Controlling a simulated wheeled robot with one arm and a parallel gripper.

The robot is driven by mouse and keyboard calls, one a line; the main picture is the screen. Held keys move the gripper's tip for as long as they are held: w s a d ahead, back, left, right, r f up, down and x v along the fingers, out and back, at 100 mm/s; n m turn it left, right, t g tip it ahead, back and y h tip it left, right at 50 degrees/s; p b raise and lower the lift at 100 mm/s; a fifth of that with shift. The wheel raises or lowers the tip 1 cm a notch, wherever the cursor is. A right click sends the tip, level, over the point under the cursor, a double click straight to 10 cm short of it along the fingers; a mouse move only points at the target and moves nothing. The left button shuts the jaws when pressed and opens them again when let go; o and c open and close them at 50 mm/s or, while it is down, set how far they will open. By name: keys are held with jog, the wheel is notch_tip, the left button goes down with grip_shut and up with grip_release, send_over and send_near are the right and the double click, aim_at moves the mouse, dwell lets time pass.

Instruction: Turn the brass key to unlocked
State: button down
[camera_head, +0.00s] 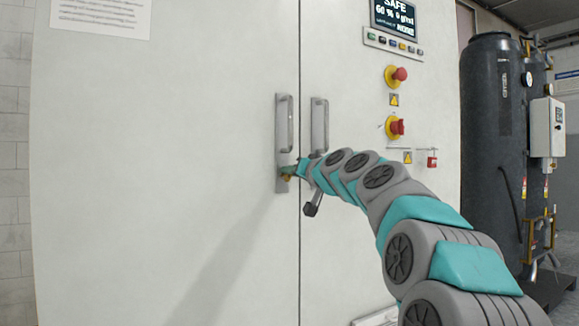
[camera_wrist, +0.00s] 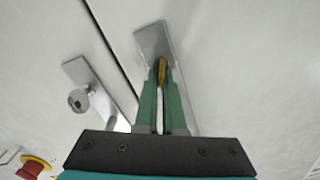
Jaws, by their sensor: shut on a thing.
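The brass key (camera_wrist: 162,70) sits in a grey metal lock plate (camera_wrist: 148,38) on the left door of the white cabinet. My gripper (camera_wrist: 161,84) has its green fingers closed around the key, and only part of the key shows between them. In the head view, my gripper (camera_head: 292,172) is at the lock plate (camera_head: 281,183) just below the left door handle (camera_head: 284,122). The key is mostly hidden there by my fingers, and I cannot tell its turn angle.
The right door handle (camera_head: 319,126) stands close above my arm. Red knobs (camera_head: 396,76) and a display (camera_head: 394,18) are at the upper right.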

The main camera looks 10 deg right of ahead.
jog(key=m+p, duration=0.3)
jog(key=m, duration=0.1)
jog(key=m+p, duration=0.3)
jog(key=m, duration=0.1)
jog(key=f+m+p, duration=0.1)
jog(key=m+p, duration=0.2)
jog(key=m, duration=0.1)
jog(key=shift+w+d+m, duration=0.1)
jog(key=shift+d+m, duration=0.25)
jog(key=shift+m, duration=0.05)
jog(key=shift+f, duration=0.15)
jog(key=c, duration=1)
grip_release()
jog(key=shift+v, duration=3.9)
